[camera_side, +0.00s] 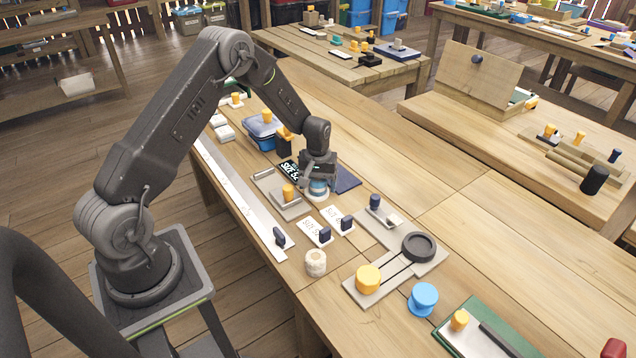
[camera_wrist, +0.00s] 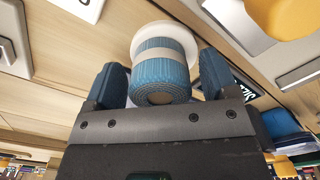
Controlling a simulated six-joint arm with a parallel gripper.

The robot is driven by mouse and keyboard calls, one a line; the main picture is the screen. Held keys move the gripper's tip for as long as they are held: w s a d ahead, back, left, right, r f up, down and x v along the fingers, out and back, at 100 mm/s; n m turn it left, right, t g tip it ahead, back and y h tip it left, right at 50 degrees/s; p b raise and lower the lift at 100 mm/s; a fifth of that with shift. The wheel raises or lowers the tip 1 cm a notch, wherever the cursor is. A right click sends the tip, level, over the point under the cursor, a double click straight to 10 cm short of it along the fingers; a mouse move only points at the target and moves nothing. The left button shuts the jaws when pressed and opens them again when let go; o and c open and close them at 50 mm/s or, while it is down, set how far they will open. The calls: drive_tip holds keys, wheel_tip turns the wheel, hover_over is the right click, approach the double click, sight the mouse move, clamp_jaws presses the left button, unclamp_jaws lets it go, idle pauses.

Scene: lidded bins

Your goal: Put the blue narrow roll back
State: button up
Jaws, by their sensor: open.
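A blue ribbed roll (camera_wrist: 160,70) with a beige band round it is in the middle of the wrist view. A round white base (camera_wrist: 150,38) shows at its far end. In the side view the roll (camera_side: 318,187) is small and partly covered by my gripper (camera_side: 318,180), which points down over it. My gripper (camera_wrist: 162,78) is open, with one blue-padded finger on each side of the roll. A gap shows beside the left finger; the right finger is close, and I cannot tell if it touches.
A grey plate with an orange knob (camera_side: 288,191) lies left of my gripper. White cards with dark clips (camera_side: 346,222), a cream roll (camera_side: 316,263) and a blue spool-shaped piece (camera_side: 423,298) are nearer the front. Bare wood (camera_side: 420,190) lies to the right.

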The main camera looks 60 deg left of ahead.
drive_tip(key=s+d+r+m+t, duration=0.1)
drive_tip(key=s+d+r, duration=0.15)
drive_tip(key=r, duration=0.85)
drive_tip(key=s+d+r+m, duration=0.1)
drive_tip(key=d+r, duration=0.2)
drive_tip(key=r, duration=0.8)
drive_tip(key=s+d+r+m+t, duration=0.1)
drive_tip(key=s+d+r+m, duration=0.1)
drive_tip(key=s, duration=0.5)
drive_tip(key=s+d+r+m+t, duration=0.2)
drive_tip(key=s+d+r, duration=0.2)
drive_tip(key=s+d, duration=0.2)
drive_tip(key=s+d+r+m+t, duration=0.1)
drive_tip(key=s+d+r+m, duration=0.2)
drive_tip(key=s, duration=0.6)
drive_tip(key=shift+s+d+r+t, duration=0.3)
drive_tip(key=shift+s+d+r, duration=0.15)
drive_tip(key=shift+d, duration=0.3)
